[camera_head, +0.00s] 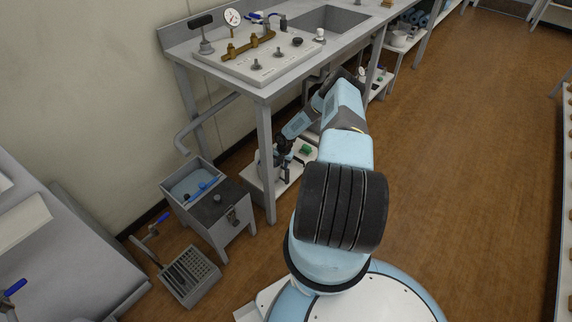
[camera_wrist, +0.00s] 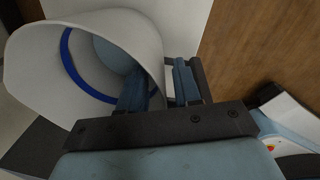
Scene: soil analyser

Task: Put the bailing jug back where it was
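The bailing jug (camera_wrist: 95,45), pale grey-white with a blue band inside, fills the upper left of the wrist view, its mouth tilted toward the camera. My gripper (camera_wrist: 165,88) straddles the jug's wall, one finger inside and one outside. The gap between them is narrow and they appear shut on the wall. In the head view, my gripper (camera_head: 283,147) reaches low under the bench, above the low white shelf (camera_head: 284,184). My arm and the bench leg partly hide that area, and I cannot tell whether the jug rests on the shelf.
The grey bench (camera_head: 262,94) with a gauge and valves stands over my gripper. A small green item (camera_head: 305,149) sits on the low shelf. A grey water tank (camera_head: 179,183) with blue fittings and a slotted rack (camera_head: 190,276) stand at left.

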